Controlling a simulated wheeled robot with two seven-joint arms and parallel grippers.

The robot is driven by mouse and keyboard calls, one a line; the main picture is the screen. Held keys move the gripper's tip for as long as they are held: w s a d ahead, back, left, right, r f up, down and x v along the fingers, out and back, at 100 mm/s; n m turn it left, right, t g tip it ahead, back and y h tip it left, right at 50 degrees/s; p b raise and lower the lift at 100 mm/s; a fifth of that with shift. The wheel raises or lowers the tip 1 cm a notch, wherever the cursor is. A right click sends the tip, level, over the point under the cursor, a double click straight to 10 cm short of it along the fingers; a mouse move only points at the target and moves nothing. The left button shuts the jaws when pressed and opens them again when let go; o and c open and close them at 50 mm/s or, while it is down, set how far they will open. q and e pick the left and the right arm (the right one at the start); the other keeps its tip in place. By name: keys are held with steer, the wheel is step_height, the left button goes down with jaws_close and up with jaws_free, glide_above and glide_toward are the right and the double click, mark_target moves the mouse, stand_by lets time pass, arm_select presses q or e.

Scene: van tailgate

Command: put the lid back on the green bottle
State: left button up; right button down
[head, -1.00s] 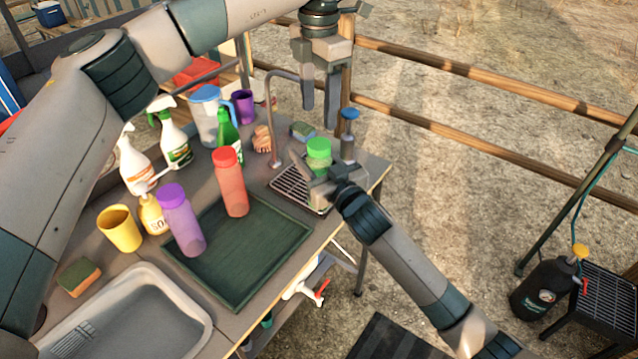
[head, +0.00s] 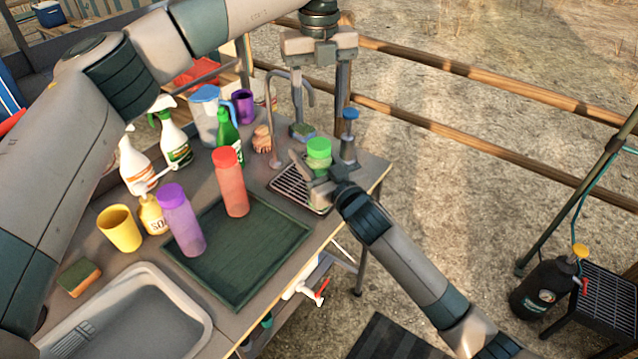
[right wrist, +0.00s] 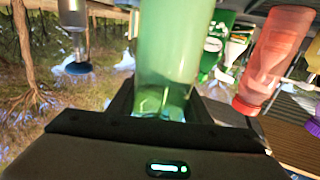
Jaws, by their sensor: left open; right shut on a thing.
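The green bottle (head: 317,170) stands at the drying rack, its bright green lid (head: 319,147) on top. I cannot tell how firmly the lid is seated. My right gripper (head: 322,184) is shut on the bottle below the lid. My left gripper (head: 319,108) is open and empty, fingers pointing down, above and apart from the lid.
The tap (head: 274,115) and a blue-topped dispenser (head: 348,135) stand close to the bottle. A red bottle (head: 231,183) and a purple bottle (head: 182,222) stand at the dark green tray (head: 250,265).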

mark_target(319, 143)
arm_select(q)
steer(key=n, duration=0.3)
steer(key=shift+f, duration=0.15)
stand_by(0.4)
steer(key=shift+f, duration=3.85)
steer(key=c, duration=1.1)
steer(key=shift+m, duration=0.3)
